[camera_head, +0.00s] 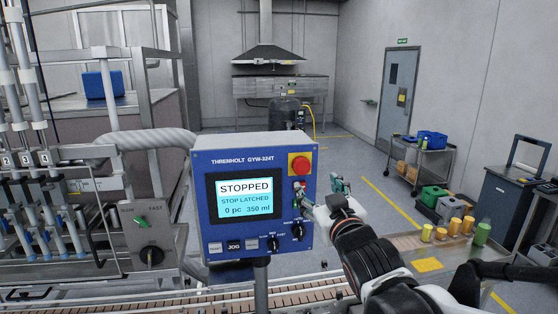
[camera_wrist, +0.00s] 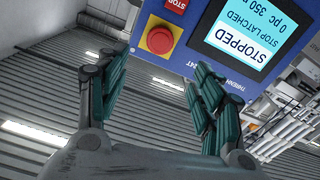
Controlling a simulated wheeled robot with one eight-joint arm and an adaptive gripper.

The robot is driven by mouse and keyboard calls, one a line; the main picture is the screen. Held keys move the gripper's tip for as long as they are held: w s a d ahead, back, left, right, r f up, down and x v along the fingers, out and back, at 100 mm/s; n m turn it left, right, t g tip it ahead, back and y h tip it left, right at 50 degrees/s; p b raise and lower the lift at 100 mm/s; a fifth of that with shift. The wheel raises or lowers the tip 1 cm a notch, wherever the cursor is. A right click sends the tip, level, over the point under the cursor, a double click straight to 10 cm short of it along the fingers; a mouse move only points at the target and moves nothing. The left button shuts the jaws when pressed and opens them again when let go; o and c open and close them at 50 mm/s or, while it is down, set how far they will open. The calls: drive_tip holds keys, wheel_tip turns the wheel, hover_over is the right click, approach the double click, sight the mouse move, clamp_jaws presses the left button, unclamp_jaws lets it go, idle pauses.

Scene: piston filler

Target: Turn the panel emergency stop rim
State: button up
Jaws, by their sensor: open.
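The emergency stop (camera_head: 301,164) is a red mushroom button on a yellow square at the upper right of the blue control panel (camera_head: 208,172). The panel's screen (camera_head: 245,199) reads STOPPED, STOP LATCHED, 0 pc 350 ml. My gripper (camera_head: 320,187) is just below and right of the button, in front of the panel's right edge. In the wrist view the red button (camera_wrist: 160,40) shows beyond the gap between the two green fingers of my gripper (camera_wrist: 157,70). The fingers are spread, empty and apart from the button.
Below the screen are buttons and black selector knobs (camera_head: 298,231). A conveyor (camera_head: 290,296) runs under the panel. Filler tubes and a grey hose (camera_head: 155,140) stand at left.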

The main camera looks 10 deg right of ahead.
sight(303, 168)
drive_tip(key=w+p, duration=0.1)
drive_tip(key=w, duration=1.2)
drive_tip(key=shift+w+f, duration=0.1)
drive_tip(key=shift+w, duration=0.2)
